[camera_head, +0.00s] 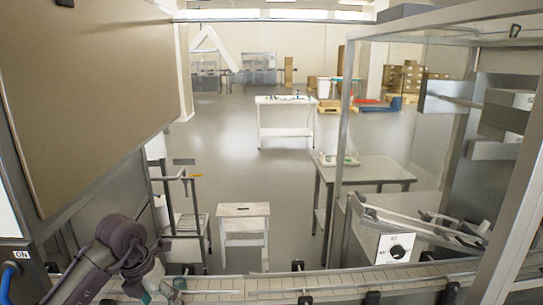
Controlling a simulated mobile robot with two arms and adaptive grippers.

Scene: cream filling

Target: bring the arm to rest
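My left arm comes in at the lower left as dark purple-grey links. My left gripper (172,290) is small and low near the bottom edge, over the near end of the conveyor (225,285). Its fingers are too small and cut off to tell if they are open or shut, and I see nothing clearly held. My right arm and gripper are not in view.
A tan panel (95,90) fills the upper left. A machine with a glass guard, a chute and a white dial plate (396,249) stands at the right. Beyond the conveyor are a white stool (244,211), a metal table (375,169) and open floor (225,160).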

